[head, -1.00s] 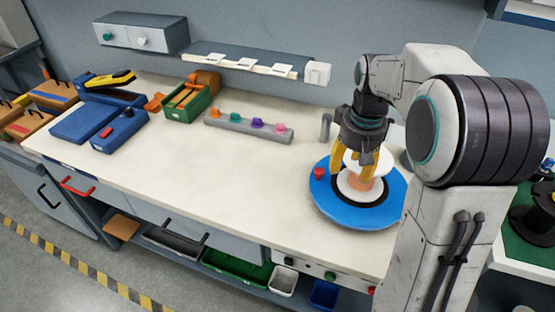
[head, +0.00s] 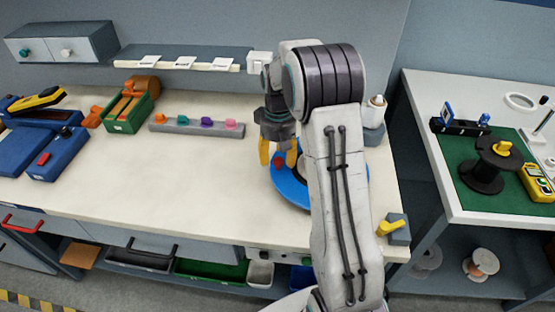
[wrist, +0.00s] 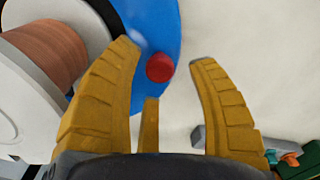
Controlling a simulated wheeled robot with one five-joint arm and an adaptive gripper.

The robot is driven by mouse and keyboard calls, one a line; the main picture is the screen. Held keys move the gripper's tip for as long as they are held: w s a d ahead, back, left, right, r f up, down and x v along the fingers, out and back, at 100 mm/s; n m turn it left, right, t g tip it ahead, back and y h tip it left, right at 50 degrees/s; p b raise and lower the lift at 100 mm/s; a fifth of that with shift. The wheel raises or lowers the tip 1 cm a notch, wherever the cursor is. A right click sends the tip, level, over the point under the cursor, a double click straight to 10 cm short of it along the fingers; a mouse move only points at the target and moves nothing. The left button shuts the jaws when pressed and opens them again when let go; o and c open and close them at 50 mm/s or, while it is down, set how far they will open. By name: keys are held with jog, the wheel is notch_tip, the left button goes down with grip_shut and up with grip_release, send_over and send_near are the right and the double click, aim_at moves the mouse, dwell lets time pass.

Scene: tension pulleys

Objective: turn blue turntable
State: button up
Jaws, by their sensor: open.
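The blue turntable (head: 287,188) lies flat on the bench, mostly hidden behind my arm in the head view. In the wrist view its blue disc (wrist: 148,25) fills the upper left, with a red knob (wrist: 160,67) near its rim. A spool with copper-coloured winding and white flanges (wrist: 52,55) stands on the disc. The red knob also shows in the head view (head: 279,159). My gripper (head: 278,160) has yellow fingers pointing down at the turntable's edge. It is open and empty, and in the wrist view the knob appears between the fingertips.
A grey rail (head: 197,126) with coloured knobs lies left of the turntable. A green box (head: 129,114) and blue fixtures (head: 55,155) are farther left. A yellow-handled valve (head: 391,227) sits at the bench's right front. Another bench with a green mat (head: 462,165) stands right. The middle bench is clear.

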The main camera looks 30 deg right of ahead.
jog(key=shift+f, duration=0.95)
jog(key=shift+c, duration=0.4)
grip_shut()
